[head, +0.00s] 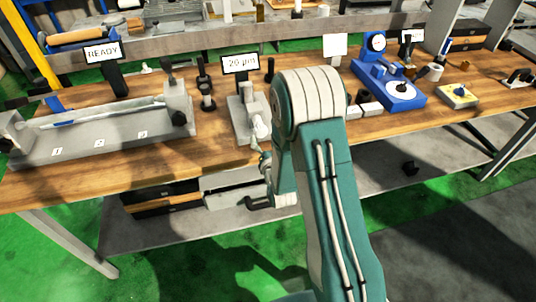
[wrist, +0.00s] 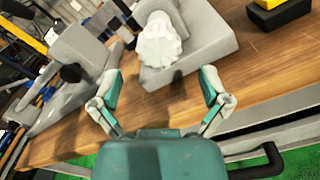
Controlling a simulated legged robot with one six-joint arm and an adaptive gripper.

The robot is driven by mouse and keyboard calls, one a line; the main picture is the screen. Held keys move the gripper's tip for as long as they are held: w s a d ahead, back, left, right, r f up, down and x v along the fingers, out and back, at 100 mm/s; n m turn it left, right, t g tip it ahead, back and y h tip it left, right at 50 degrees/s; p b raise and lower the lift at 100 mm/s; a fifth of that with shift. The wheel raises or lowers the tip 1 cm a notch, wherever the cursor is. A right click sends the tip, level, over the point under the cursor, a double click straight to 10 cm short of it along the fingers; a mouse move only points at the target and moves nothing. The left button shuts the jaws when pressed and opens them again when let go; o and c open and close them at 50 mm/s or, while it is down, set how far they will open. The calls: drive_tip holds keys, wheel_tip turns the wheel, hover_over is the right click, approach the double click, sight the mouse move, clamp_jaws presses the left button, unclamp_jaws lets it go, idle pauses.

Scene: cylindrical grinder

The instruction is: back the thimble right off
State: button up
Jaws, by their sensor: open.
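The thimble looks like the white ribbed knob (wrist: 158,42) at the top middle of the wrist view, on a grey block with a flat base (wrist: 215,38). In the head view the knob (head: 262,127) is partly beside my arm, on the grey unit with the "20 µm" display (head: 240,63). My gripper (wrist: 160,85) is open, its two fingers spread either side below the knob in the wrist view. Nothing is between the fingers, and they do not appear to touch the knob. In the head view my arm hides part of the unit.
A long grey fixture (head: 95,130) with a rod and a "READY" sign (head: 102,51) stands to the left. A blue dial gauge stand (head: 388,88) and a yellow block (head: 458,95) stand to the right. The wooden bench (head: 215,155) has bare room along its front edge.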

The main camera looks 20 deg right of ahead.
drive_tip(key=s, duration=0.7)
idle(0.3)
drive_tip(key=s+r+m+g, duration=0.3)
drive_tip(key=r+m+g, duration=0.3)
drive_tip(key=r+m, duration=0.8)
drive_tip(key=s+r+m+g, duration=0.3)
drive_tip(key=s+m, duration=0.4)
drive_tip(key=s, duration=0.4)
drive_tip(key=s+r+m+g, duration=0.3)
drive_tip(key=s+r+m, duration=0.1)
drive_tip(key=s+m, duration=0.4)
drive_tip(key=s, duration=0.2)
drive_tip(key=shift+s+r, duration=0.2)
drive_tip(key=shift+s, duration=0.15)
